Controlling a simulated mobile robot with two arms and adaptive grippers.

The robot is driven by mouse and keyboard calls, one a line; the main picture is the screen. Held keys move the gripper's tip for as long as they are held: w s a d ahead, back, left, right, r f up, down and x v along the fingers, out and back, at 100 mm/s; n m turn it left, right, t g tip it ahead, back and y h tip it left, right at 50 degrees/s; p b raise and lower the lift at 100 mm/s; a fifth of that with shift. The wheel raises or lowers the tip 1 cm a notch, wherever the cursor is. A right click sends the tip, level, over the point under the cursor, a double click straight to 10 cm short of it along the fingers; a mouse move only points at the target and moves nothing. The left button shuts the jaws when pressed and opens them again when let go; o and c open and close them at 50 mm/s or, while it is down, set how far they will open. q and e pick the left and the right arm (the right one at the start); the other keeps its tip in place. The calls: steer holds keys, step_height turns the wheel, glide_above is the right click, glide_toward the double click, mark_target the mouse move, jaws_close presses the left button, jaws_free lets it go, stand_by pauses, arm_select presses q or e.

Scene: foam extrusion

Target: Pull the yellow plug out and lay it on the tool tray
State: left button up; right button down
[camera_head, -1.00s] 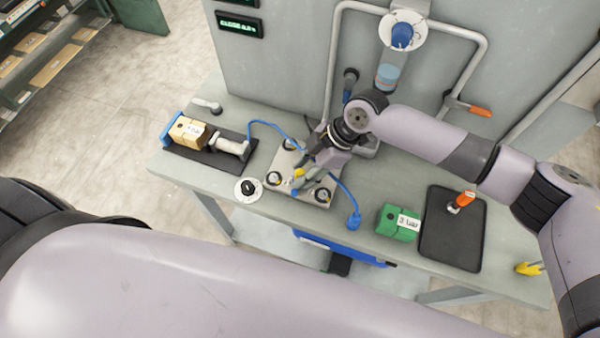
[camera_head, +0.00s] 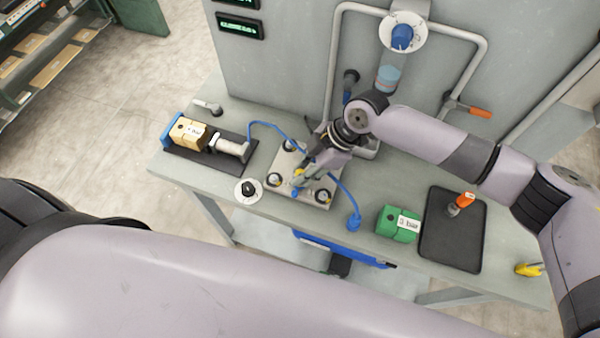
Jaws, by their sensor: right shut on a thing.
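My right gripper (camera_head: 301,180) reaches down over a light metal plate (camera_head: 318,202) on the bench. Its jaws are shut on a small yellow piece (camera_head: 298,172), which looks like the yellow plug and is mostly hidden by the fingers. I cannot tell whether the plug is still seated in the plate. The tool tray appears to be the black tray (camera_head: 441,255) at the right of the bench, with an orange-handled tool (camera_head: 464,202) on it. My left gripper is not in view.
A blue hose (camera_head: 345,188) arches beside the plate to a blue connector (camera_head: 354,223). A green block (camera_head: 398,223) stands left of the tray. A tan block (camera_head: 187,131) sits on a black mat at left. Most of the tray is bare.

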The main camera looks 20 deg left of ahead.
steer(key=shift+r, duration=0.1)
steer(key=shift+r+p, duration=1.95)
steer(key=shift+r, duration=0.6)
